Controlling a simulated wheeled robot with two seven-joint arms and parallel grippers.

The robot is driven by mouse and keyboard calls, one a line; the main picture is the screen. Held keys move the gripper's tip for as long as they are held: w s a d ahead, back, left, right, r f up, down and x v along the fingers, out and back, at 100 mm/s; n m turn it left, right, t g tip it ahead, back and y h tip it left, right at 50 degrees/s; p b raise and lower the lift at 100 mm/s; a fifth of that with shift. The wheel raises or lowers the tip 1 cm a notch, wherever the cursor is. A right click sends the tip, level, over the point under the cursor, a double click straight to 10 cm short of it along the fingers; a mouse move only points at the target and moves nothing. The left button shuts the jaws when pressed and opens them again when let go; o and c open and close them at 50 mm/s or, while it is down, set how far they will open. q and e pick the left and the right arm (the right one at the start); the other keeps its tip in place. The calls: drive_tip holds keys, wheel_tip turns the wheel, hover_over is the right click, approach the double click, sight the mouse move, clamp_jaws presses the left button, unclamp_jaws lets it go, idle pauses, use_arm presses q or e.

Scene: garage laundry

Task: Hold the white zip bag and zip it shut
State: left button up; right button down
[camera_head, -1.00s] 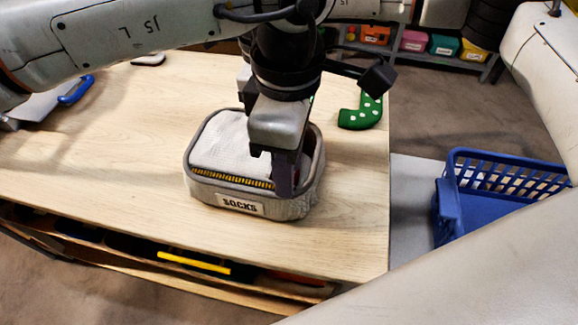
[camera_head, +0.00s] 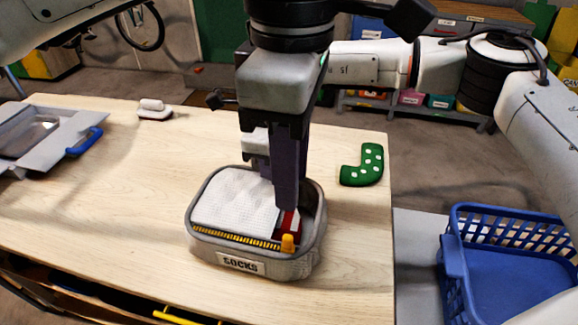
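The zip bag (camera_head: 235,200) is a grey, boxy pouch with a white mesh lid and a "SOCKS" label (camera_head: 240,264). It stands on the wooden table. Its yellow zip (camera_head: 235,237) runs along the front edge, and an orange pull (camera_head: 288,243) is at the front right. The right end gapes, showing something red (camera_head: 288,222) inside.
A green dotted L-shaped object (camera_head: 364,166) lies right of the bag. A grey tray-like item with a blue handle (camera_head: 85,142) and a white brush-like item (camera_head: 154,109) are at left. A blue basket (camera_head: 510,270) stands beyond the right edge. The table's front left is clear.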

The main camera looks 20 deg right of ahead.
drive_tip(key=c, duration=1.8)
unclamp_jaws()
drive_tip(key=shift+r, duration=0.1)
